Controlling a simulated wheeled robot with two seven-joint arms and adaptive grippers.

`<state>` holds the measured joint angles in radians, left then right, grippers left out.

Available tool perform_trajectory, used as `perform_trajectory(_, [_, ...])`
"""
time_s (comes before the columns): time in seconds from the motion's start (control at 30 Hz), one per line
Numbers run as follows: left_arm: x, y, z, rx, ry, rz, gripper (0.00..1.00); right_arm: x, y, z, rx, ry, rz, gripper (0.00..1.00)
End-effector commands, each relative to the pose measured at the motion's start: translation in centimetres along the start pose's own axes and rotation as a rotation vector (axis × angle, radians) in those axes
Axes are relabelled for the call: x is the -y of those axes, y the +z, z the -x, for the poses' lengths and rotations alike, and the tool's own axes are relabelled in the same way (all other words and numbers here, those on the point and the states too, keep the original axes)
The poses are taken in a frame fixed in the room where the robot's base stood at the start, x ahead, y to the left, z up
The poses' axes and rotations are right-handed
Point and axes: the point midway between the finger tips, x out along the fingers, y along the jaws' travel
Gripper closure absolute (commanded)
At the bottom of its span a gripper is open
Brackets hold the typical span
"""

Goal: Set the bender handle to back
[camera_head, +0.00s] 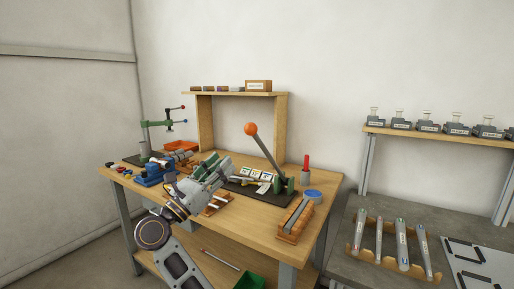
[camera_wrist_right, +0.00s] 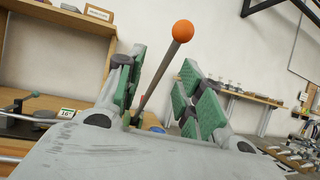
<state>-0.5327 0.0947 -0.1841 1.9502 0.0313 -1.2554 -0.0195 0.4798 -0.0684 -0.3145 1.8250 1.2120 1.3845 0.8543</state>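The bender handle (camera_head: 265,150) is a grey rod with an orange ball knob (camera_head: 250,129). It rises from a green-bracketed bender base (camera_head: 285,185) on a dark plate and leans to the upper left in the head view. My right gripper (camera_head: 218,166) has green pads and is over the bench, left of the handle. In the right wrist view its fingers (camera_wrist_right: 163,68) are spread. The handle (camera_wrist_right: 158,78) and orange ball (camera_wrist_right: 183,31) show beyond and between them, apart from the pads as far as I can tell. My left gripper is not in view.
The wooden bench (camera_head: 255,235) carries a blue vise (camera_head: 153,172), a green clamp (camera_head: 160,124), a red-topped post (camera_head: 306,170), a blue round tin (camera_head: 313,194) and a wooden block rack (camera_head: 296,220). A raised shelf (camera_head: 220,94) stands behind. A grey table (camera_head: 350,265) is at right.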

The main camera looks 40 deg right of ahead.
Motion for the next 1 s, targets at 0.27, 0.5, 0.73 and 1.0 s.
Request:
perform_trajectory(0.27, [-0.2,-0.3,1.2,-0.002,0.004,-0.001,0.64,2.1,0.4,-0.7,-0.087,-0.044,-0.127,0.63])
perform_trajectory(0.5, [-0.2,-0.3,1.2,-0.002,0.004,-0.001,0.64,2.0,0.4,-0.7,-0.085,-0.043,-0.124,0.63])
perform_trajectory(0.73, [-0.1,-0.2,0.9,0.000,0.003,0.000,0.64,2.0,0.5,-0.8,-0.084,-0.042,-0.123,0.63])
perform_trajectory(1.0, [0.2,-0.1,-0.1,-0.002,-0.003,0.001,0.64,2.0,0.8,-1.2,-0.083,-0.040,-0.123,0.63])
